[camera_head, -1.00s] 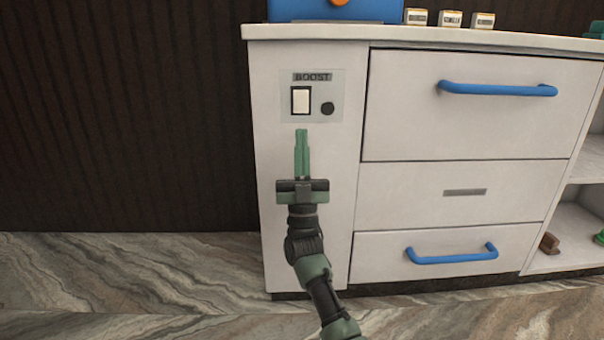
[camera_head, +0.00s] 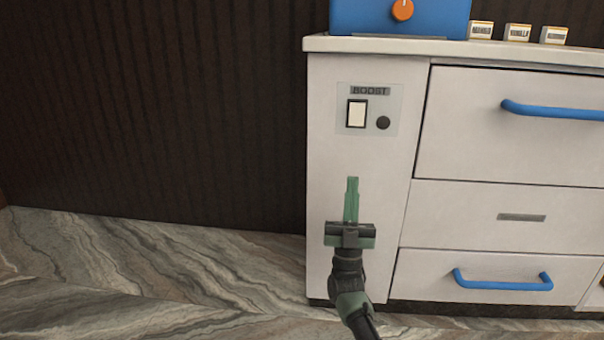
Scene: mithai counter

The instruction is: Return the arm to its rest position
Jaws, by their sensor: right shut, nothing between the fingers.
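My right gripper (camera_head: 352,180) is shut and empty, its green fingers together and pointing up. It is in front of the white counter's left panel (camera_head: 328,200), below the BOOST switch plate (camera_head: 397,104). The plate carries a white rocker switch (camera_head: 356,113) and a dark round knob (camera_head: 383,123). A clear gap shows between the fingertips and the plate. My right arm comes in from the bottom edge. My left gripper is not in view.
Drawers with blue handles (camera_head: 500,279) fill the counter to the right. A blue appliance (camera_head: 440,18) with an orange knob (camera_head: 402,9) and small labelled boxes (camera_head: 518,33) stand on top. The marble-patterned floor (camera_head: 150,270) at left is clear, before a dark ribbed wall (camera_head: 150,110).

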